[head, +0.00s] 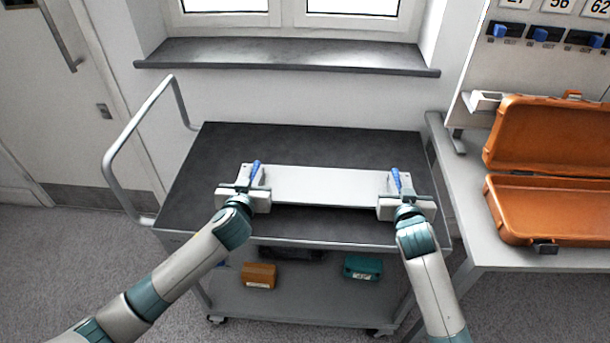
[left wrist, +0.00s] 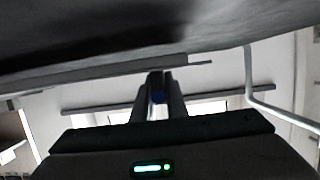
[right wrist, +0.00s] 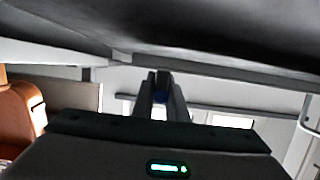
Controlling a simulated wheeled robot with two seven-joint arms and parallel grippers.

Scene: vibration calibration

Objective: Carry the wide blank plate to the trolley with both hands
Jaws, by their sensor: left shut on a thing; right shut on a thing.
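The wide blank plate (head: 322,186) is a long, pale, flat piece with a blue grip near each end. It lies level over the dark top of the trolley (head: 310,147), near the front edge. A dark strip shows under its front edge; I cannot tell whether it touches the top. My left gripper (head: 252,184) is shut on the plate's left end at the blue grip. My right gripper (head: 398,187) is shut on its right end. In the left wrist view, the fingers (left wrist: 158,92) close around something blue; the right wrist fingers (right wrist: 160,90) do too.
The trolley has a push handle (head: 110,165) on the left. Its lower shelf holds an orange box (head: 259,275) and a teal box (head: 362,268). An open orange case (head: 540,210) sits on the bench at right. The trolley top behind the plate is clear, below a window sill (head: 285,57).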

